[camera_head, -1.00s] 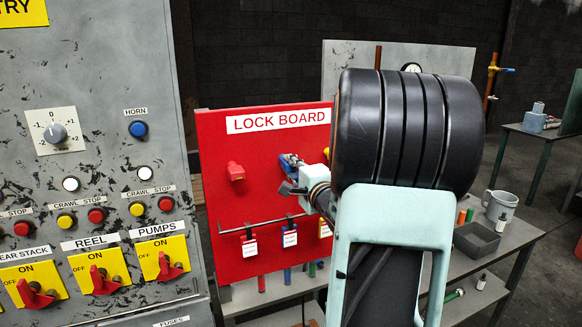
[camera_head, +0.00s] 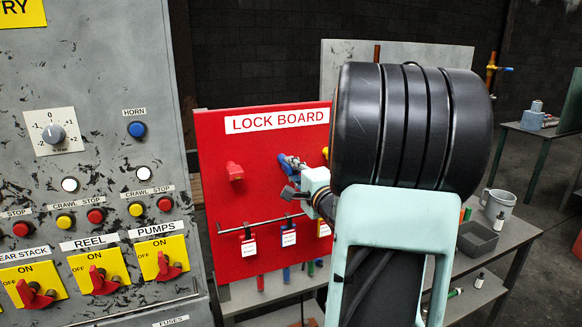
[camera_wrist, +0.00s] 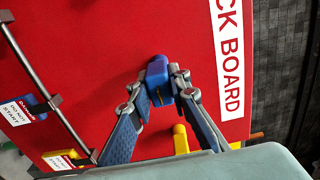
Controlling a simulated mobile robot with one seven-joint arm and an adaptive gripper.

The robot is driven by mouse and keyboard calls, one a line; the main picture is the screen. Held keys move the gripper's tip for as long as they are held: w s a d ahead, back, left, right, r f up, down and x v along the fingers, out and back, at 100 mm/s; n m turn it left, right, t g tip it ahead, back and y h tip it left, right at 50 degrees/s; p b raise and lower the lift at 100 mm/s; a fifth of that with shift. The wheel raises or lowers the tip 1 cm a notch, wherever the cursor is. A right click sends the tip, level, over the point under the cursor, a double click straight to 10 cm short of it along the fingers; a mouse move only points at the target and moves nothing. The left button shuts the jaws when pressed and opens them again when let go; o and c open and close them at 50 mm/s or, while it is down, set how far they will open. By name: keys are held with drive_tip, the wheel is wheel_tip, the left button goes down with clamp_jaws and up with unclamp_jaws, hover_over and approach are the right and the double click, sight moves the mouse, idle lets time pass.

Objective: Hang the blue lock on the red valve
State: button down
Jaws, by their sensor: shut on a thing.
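The blue lock (camera_wrist: 157,70) hangs on the red lock board (camera_wrist: 100,50), with my gripper's (camera_wrist: 162,92) two fingers shut on its sides. In the head view, the blue lock (camera_head: 283,164) shows at the middle of the board, partly covered by my gripper (camera_head: 295,163). I cannot see whether the lock still touches its peg. The red valve cannot be made out in either view; my arm covers much of the grey panel behind the board.
A red lock (camera_head: 235,171) hangs to the left on the board. A rail (camera_head: 262,226) below holds several tags. A yellow lock (camera_wrist: 181,138) is near my finger. The control panel (camera_head: 95,90) stands left. A mug (camera_head: 498,204) and grey tray (camera_head: 478,240) are on the right bench.

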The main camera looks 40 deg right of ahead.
drive_tip(key=shift+p+v, duration=0.3)
drive_tip(key=shift+v, duration=1)
